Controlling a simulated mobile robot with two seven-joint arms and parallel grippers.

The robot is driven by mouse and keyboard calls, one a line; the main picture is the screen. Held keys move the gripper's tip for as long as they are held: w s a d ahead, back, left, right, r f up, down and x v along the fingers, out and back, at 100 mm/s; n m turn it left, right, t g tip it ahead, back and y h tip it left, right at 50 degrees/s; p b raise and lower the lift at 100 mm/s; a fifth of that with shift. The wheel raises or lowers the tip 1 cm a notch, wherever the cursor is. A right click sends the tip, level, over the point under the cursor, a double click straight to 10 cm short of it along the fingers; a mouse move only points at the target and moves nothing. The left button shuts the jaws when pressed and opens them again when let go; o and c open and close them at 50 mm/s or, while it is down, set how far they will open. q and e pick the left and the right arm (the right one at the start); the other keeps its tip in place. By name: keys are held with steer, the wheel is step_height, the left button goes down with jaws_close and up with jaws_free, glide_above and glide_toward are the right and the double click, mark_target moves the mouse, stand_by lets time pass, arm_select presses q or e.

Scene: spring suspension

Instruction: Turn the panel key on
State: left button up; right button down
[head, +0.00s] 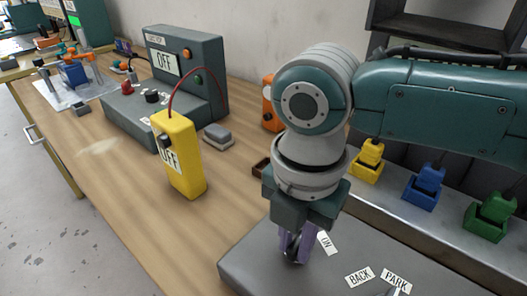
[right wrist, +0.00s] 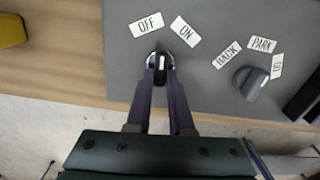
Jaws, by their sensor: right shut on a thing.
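The panel key (right wrist: 160,64) is a dark key on a round pale base on the grey panel (head: 255,262), which also shows in the right wrist view (right wrist: 205,75). An OFF label (right wrist: 146,24) and an ON label (right wrist: 185,32) lie just beyond it. The key stands roughly straight up in that view, between the two labels; I cannot tell its exact setting. My right gripper (right wrist: 160,80) points down and is shut on the key, one purple finger on each side. In the head view, my right gripper (head: 298,248) hides the key and the OFF label. My left gripper is not in view.
A second dark knob (right wrist: 250,83) with BACK (right wrist: 227,55) and PARK (right wrist: 262,45) labels sits to the right. A yellow OFF box (head: 181,155) and a grey OFF unit (head: 200,85) stand on the wooden bench. Yellow, blue and green blocks (head: 424,187) line the right side.

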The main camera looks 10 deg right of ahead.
steer(key=m+p, duration=0.2)
steer(key=m, duration=0.2)
steer(key=shift+w+a+r, duration=0.1)
steer(key=shift+r, duration=0.05)
steer(key=shift+w+m+p, duration=0.15)
steer(key=shift+m+p, duration=0.45)
steer(key=shift+m, duration=0.7)
steer(key=c, duration=0.8)
jaws_free()
